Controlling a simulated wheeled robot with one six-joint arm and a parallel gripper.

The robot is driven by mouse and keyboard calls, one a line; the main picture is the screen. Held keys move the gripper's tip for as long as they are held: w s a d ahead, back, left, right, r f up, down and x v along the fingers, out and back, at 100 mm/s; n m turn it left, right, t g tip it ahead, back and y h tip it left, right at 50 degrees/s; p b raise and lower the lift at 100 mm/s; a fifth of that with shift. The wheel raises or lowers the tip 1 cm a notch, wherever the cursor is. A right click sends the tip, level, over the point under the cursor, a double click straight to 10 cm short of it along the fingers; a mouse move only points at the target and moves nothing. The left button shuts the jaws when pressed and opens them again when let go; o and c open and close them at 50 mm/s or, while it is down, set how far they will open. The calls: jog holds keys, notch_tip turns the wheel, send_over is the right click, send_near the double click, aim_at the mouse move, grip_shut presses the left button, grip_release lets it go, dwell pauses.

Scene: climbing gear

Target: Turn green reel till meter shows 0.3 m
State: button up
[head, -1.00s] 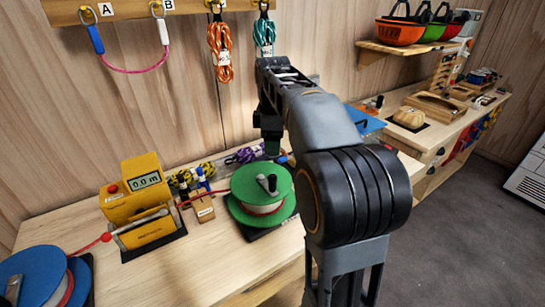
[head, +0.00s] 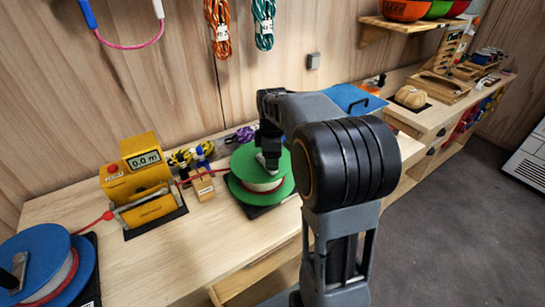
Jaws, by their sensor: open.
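The green reel (head: 243,163) stands on a dark base on the bench, with pale line wound between its flanges. My gripper (head: 268,158) is open over the reel's top, at its crank handle. The handle is mostly hidden by my gripper, and I cannot tell whether the fingers touch it. The yellow meter (head: 133,188) stands left of the reel, and its display (head: 145,159) reads 0.0 m. A red line runs from the reel towards the meter. The blue reel (head: 36,262) is at the lower left, with a red stopper (head: 108,215) on the line near it.
A small wooden block with blue-topped parts (head: 203,186) stands between meter and green reel. Yellow-black rope (head: 182,158) and purple rope (head: 240,136) lie behind. Orange (head: 220,28) and teal (head: 263,22) coils hang on the wall. The bench front is clear.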

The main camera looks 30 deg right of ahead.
jog(key=shift+f, duration=0.1)
jog(key=c, duration=1)
jog(key=shift+a, duration=0.15)
jog(key=shift+a, duration=0.6)
jog(key=a, duration=0.1)
jog(key=w+a, duration=0.1)
jog(key=a, duration=0.1)
jog(key=shift+w+a+p, duration=0.15)
jog(key=shift+p, duration=0.25)
jog(key=shift+w+a, duration=0.45)
jog(key=shift+a, duration=0.15)
jog(key=shift+w+a+p, duration=0.5)
jog(key=shift+w+p, duration=0.1)
jog(key=shift+w, duration=0.15)
